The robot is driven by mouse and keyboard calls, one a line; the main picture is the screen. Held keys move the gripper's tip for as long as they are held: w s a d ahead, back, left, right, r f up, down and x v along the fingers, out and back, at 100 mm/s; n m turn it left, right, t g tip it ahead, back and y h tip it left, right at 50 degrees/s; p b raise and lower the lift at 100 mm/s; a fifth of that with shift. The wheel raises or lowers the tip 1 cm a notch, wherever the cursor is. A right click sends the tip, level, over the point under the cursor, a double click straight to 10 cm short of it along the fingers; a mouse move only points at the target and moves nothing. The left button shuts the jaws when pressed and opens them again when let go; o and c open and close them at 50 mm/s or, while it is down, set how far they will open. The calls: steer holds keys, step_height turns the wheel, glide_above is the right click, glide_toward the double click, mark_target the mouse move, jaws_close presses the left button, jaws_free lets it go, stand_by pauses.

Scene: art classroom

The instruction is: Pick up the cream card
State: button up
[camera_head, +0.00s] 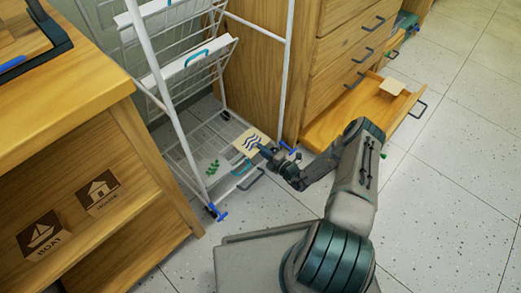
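A cream card with dark blue wavy lines (250,142) shows just beyond the tip of my gripper (267,152), over the lower part of the white wire rack. The gripper overlaps the card's near right edge. I cannot tell whether the fingers are closed on it or only in front of it; they are small and dark. A plain, pale cream square piece (393,86) lies in the open lower drawer (350,115) at the right, away from the gripper.
The white wire rack (175,120) has blue-footed posts and a green leaf-like shape (213,167) low inside. A wooden drawer cabinet (335,45) stands behind, its open drawer jutting out. A wooden shelf unit (95,130) with boat and house labels is at left. Right floor is clear.

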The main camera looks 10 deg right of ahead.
jaws_close()
step_height(320, 180, up, 3)
steer(key=shift+f+p, duration=0.2)
steer(key=shift+p, duration=0.7)
steer(key=s+d+r+p, duration=0.5)
steer(key=s+d, duration=0.3)
steer(key=s, duration=0.3)
steer(key=shift+s, duration=0.2)
steer(key=shift+d, duration=0.1)
